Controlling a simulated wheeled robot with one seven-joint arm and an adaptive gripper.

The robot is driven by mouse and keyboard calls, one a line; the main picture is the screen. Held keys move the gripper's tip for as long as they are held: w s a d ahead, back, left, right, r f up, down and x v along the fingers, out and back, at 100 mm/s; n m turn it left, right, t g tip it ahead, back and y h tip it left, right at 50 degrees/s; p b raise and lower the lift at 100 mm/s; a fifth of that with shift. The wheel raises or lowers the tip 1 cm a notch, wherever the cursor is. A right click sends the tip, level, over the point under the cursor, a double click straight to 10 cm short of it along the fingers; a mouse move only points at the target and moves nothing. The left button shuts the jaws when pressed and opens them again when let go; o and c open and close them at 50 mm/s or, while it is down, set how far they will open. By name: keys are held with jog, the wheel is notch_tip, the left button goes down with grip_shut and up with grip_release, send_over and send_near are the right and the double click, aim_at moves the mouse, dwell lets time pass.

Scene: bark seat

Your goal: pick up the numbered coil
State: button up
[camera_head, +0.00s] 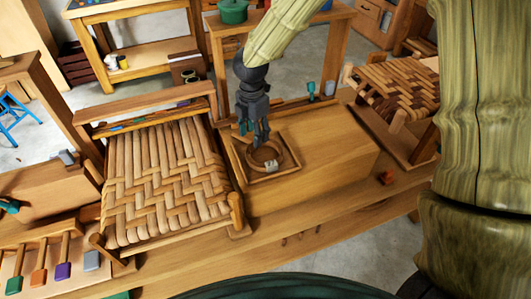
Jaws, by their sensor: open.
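A coil of tan bark strip (280,154) lies in a shallow square wooden tray (286,178) on the bench. A small pale tag (270,164) sits at the coil's front side; any number on it is too small to read. My gripper (261,140) points down over the tray, its dark fingers at or just above the coil's left and back part. It is open. The fingers hide part of the coil, and I cannot tell whether they touch it.
A woven bark seat (160,185) on a wooden frame stands left of the tray. Another woven seat (405,88) stands at the right. A small orange object (387,177) lies on the bench. The wooden surface right of the tray (335,150) is clear. Colored tools (62,271) lie at lower left.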

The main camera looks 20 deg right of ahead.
jog(key=f, duration=0.2)
jog(key=f+p, duration=0.1)
jog(key=shift+w+d, duration=0.2)
jog(key=shift+w, duration=0.05)
jog(key=shift+f, duration=0.85)
jog(key=shift+c, duration=0.2)
jog(key=c, duration=1)
